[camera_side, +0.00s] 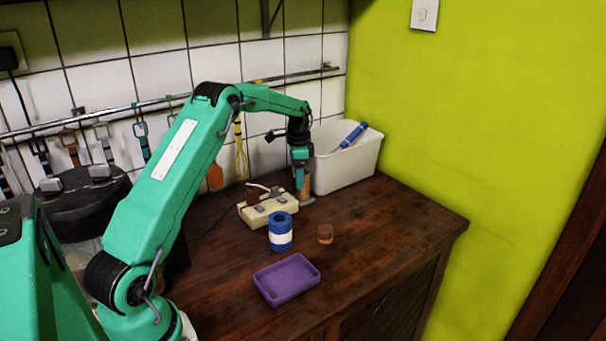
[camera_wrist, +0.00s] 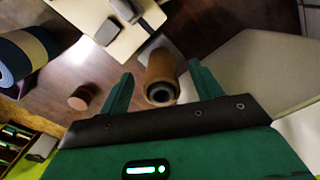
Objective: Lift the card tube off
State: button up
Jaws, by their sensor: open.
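The card tube (camera_side: 305,190) is a brown cylinder standing upright on a small grey base (camera_side: 307,202) near the white bin. In the wrist view the tube (camera_wrist: 162,67) shows its open top end, with something dark and round inside it. My gripper (camera_side: 300,172) is over the tube's upper part in the side view and hides some of it. In the wrist view the fingers of my gripper (camera_wrist: 161,92) are apart, one on each side of the tube's top. A gap shows on the left, and the right finger is closer to the tube.
A white bin (camera_side: 345,170) with a blue object (camera_side: 353,134) stands close on the right. A cream switch box (camera_side: 258,215) is close on the left. A blue-and-white roll (camera_side: 281,240), a small brown cylinder (camera_side: 325,234) and a purple tray (camera_side: 287,278) stand nearer. The right worktop is clear.

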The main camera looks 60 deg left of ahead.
aim_at(301, 195)
jog(key=shift+f, duration=1.7)
jog(key=c, duration=1.1)
